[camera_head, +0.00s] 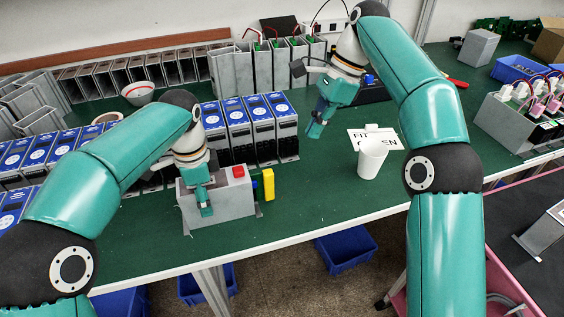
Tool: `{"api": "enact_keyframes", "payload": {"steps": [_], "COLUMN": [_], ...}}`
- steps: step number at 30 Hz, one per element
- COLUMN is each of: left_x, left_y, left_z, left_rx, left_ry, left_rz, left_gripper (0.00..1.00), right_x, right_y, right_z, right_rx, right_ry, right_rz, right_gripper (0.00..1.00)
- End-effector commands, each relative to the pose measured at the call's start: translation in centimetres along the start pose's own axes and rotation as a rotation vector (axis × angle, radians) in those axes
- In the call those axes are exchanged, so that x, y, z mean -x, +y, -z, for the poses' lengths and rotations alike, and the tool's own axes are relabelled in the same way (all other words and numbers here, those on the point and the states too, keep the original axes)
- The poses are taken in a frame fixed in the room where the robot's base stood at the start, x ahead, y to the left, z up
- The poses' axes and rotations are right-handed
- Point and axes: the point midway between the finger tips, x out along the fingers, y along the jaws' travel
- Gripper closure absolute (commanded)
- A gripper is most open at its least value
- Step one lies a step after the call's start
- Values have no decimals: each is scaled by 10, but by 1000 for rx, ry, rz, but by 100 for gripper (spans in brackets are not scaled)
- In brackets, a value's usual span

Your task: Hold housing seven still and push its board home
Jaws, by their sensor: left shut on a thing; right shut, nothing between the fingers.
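My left gripper (205,208) points down at the front of a grey box (232,197) near the table's front edge. It is shut on part of this box, though the exact grip is hard to see. The box has a red button on top and a yellow block at its right side. I cannot tell whether it is housing seven. Grey upright housings (263,70) stand at the back, some with green parts and red wires on top. I cannot make out a number or a protruding board. My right gripper (314,131) is shut and empty, above the table right of the blue-fronted units.
Blue-fronted units (238,117) stand in a row behind the grey box. A white cup (372,160) stands by a printed white card (365,135). A white bowl (138,92) is at the back left. Green table surface (310,190) is clear right of the box.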

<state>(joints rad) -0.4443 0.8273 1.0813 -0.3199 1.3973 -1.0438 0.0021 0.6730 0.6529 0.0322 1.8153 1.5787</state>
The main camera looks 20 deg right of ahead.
Motion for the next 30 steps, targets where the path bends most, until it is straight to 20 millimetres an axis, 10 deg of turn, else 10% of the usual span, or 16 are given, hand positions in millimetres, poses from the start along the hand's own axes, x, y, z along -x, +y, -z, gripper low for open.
{"api": "enact_keyframes", "payload": {"steps": [18, 30], "left_x": [-2, -3], "left_y": [1, 1], "left_z": [0, 0], "left_rx": [-2, -1], "left_ry": [-2, -2], "left_rz": [-5, -5], "left_gripper": [100, 100], "right_x": [-94, -106], "right_y": [2, 1], "right_z": [-6, -38], "right_rx": [6, 3], "right_ry": [0, 1], "right_rz": [-3, -1], "right_gripper": [100, 100]}}
